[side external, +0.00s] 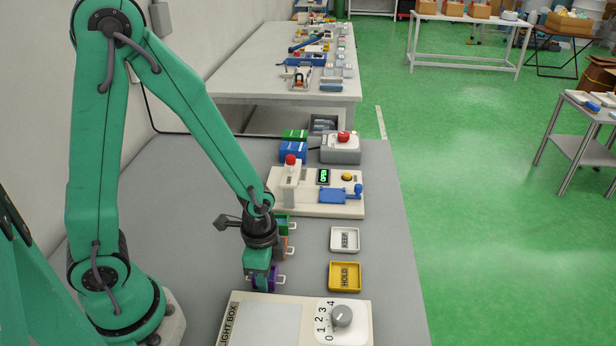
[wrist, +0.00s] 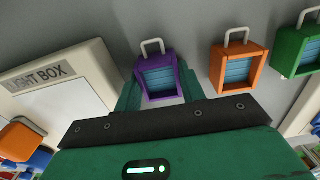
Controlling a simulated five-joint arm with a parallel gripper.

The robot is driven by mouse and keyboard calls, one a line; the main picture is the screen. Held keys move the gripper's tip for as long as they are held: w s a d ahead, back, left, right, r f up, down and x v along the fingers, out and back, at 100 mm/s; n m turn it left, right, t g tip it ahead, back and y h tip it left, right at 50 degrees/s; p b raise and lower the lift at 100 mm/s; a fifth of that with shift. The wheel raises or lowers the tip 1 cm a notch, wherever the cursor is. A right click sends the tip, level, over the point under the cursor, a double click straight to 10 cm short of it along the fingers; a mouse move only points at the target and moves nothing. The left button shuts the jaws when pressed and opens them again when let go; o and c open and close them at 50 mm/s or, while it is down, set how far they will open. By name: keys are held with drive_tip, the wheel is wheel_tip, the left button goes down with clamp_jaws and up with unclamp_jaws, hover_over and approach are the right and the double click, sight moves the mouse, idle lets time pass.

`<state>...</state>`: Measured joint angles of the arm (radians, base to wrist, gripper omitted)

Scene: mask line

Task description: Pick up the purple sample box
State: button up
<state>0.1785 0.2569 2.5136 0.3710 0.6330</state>
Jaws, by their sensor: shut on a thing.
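The purple sample box (wrist: 158,77) has a wire handle and a blue slatted front. It sits between the two green fingers of my gripper (wrist: 160,92) in the wrist view. In the side view my gripper (side external: 257,268) points down just behind the light box and is shut on the purple box (side external: 271,281), which is partly hidden by the fingers. I cannot tell whether the box touches the table. An orange box (wrist: 238,68) and a green box (wrist: 297,50) of the same kind stand in a row to its right in the wrist view.
The light box (side external: 270,322) with its dial lies close in front. A yellow HOLD tray (side external: 345,288) and a white KEEP tray (side external: 345,251) lie to the right. A cream control panel (side external: 280,208) stands behind. The grey table's right strip (side external: 398,260) is clear.

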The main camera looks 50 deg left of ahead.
drive_tip(key=shift+r, duration=0.2)
drive_tip(key=shift+r, duration=1.4)
drive_tip(key=s+d+r, duration=0.7)
drive_tip(key=d, duration=0.1)
drive_tip(key=shift+s+d+r, duration=0.35)
drive_tip(key=shift+d+r, duration=0.05)
drive_tip(key=shift+w, duration=0.15)
drive_tip(key=w+r, duration=0.3)
drive_tip(key=w, duration=1.4)
drive_tip(key=w+a, duration=0.4)
drive_tip(key=w, duration=0.3)
drive_tip(key=w+a, duration=0.4)
drive_tip(key=w, duration=0.3)
drive_tip(key=shift+w+a, duration=0.3)
drive_tip(key=shift+a, duration=0.05)
